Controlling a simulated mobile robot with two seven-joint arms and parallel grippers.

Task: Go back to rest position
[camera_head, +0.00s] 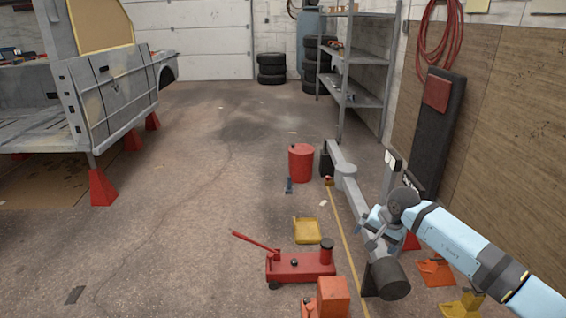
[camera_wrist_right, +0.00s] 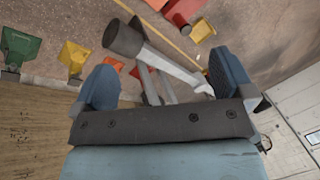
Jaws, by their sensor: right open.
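My right arm (camera_head: 455,243), light blue with dark joints, comes in from the right in the head view. Its gripper (camera_head: 376,228) hangs in front of a grey beam with a dark round end. In the right wrist view the two blue fingers of the right gripper (camera_wrist_right: 164,80) are spread wide apart. Nothing is clearly held between them; the grey beam (camera_wrist_right: 175,66) shows beyond them. I cannot tell how far the gripper is from the beam. My left gripper is not in view.
A red floor jack (camera_head: 300,265), yellow block (camera_head: 306,231) and red can (camera_head: 301,162) stand on the floor near the beam. A dark padded board (camera_head: 437,140) leans on the right wall. A car body (camera_head: 110,90) is at the left. The middle floor is clear.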

